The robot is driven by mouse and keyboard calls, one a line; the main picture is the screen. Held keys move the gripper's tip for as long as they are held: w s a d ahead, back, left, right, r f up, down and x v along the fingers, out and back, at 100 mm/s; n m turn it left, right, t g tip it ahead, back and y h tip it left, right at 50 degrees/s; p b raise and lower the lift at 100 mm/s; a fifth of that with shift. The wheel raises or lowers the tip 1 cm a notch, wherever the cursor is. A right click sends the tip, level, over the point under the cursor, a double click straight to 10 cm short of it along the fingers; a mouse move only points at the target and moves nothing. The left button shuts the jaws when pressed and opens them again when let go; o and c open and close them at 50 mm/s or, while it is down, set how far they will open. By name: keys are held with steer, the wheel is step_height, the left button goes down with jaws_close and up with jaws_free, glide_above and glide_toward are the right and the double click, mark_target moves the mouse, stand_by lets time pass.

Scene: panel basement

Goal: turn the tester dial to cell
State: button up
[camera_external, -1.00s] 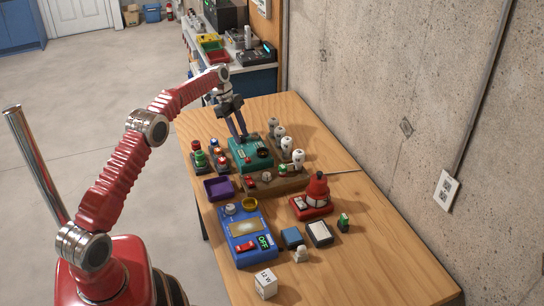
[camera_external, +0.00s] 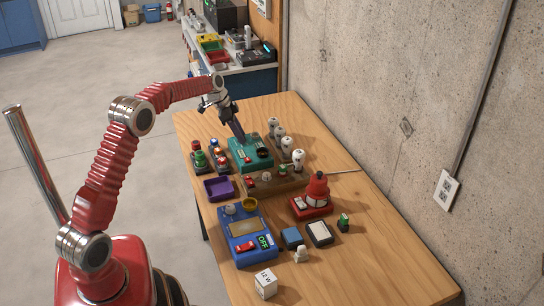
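A teal box (camera_external: 240,158) with a black round knob (camera_external: 264,153) and a red part stands on the far part of the wooden table. A blue box (camera_external: 234,246) with a silver knob (camera_external: 230,209), a yellow ring, a red switch and a display reading OFF stands nearer. I cannot tell from this view which one is the tester, and dial markings are too small to read. My gripper (camera_external: 241,138) points down at the back of the teal box, left of its black knob. Its fingers overlap in this view, and contact is unclear.
White-topped posts (camera_external: 286,145) stand close right of the teal box. Coloured buttons (camera_external: 199,158) and a purple tray (camera_external: 218,189) are at left. A red device (camera_external: 315,197) and small blocks are nearer. The table's right front is clear, beside the concrete wall.

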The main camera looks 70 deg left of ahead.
steer(key=n, duration=0.2)
steer(key=n+y, duration=0.1)
steer(key=n, duration=0.1)
steer(key=shift+d+y, duration=0.15)
steer(key=shift+y, duration=0.15)
steer(key=shift+d+n+y, duration=0.1)
steer(key=shift+n+y, duration=0.6)
steer(key=shift+n, duration=1.3)
steer(key=shift+w+d+n+g+y, duration=0.1)
steer(key=shift+n+g+y, duration=0.4)
steer(key=shift+n, duration=1.2)
steer(key=shift+w+d+n+g+y, duration=0.1)
steer(key=shift+n+g+y, duration=0.4)
steer(key=shift+n, duration=1.2)
steer(key=v, duration=1.4)
steer(key=s+d+f+m+h, duration=0.1)
steer(key=s+d+f+m, duration=0.15)
steer(key=f, duration=0.25)
steer(key=s+d+m, duration=0.2)
steer(key=s+d, duration=0.3)
steer(key=d, duration=0.4)
steer(key=s+d+r+m+h, duration=0.1)
steer(key=s+d+m, duration=0.1)
steer(key=s+d, duration=0.4)
steer(key=shift+s+d, duration=0.25)
steer(key=shift+d, duration=1.4)
steer(key=shift+r, duration=0.1)
